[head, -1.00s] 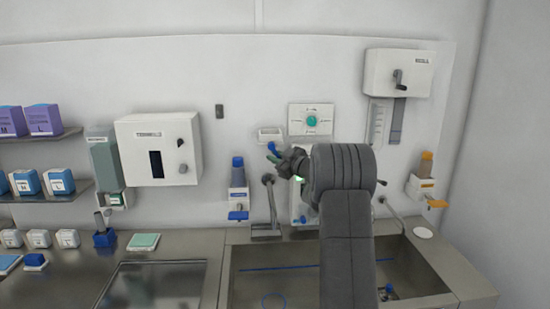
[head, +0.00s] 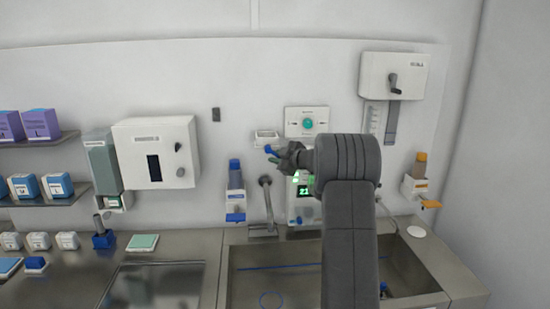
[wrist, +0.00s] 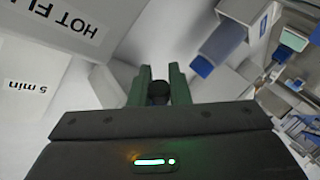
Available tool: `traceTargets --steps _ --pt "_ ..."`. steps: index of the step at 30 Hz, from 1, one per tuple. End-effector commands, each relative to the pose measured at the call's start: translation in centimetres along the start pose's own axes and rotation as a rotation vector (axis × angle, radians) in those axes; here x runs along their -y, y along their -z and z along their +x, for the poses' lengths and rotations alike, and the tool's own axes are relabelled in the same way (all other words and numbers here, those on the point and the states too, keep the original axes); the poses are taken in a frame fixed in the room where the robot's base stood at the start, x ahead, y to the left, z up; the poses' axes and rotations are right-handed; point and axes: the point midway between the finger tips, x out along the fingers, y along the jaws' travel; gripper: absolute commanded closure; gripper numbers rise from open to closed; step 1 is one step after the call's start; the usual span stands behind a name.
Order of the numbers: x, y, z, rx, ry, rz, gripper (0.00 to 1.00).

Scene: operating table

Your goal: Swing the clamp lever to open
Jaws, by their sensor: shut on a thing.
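My gripper (head: 277,153) is in front of the back wall, above the sink, and points left in the head view. In the wrist view its two dark green fingers (wrist: 159,82) are shut on a small dark rounded piece (wrist: 158,93). This piece may be the clamp lever's end, but I cannot tell for sure. Small blue parts show at the gripper's tip in the head view. My arm hides much of the area right of and below the gripper, including part of a white device (head: 295,208) with a green display.
A small white holder (head: 266,134) is on the wall just above the gripper. A white wall box (head: 157,152) is farther left. The sink (head: 262,262) lies below.

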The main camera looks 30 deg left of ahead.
Motion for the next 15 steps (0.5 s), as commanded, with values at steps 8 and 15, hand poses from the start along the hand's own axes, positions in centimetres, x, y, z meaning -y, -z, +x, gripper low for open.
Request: traceTargets --steps 8,15 --pt "-0.11 0.06 -0.03 -0.001 -0.002 0.000 0.62" --pt "-0.29 0.18 -0.08 -0.003 -0.005 0.000 0.62"
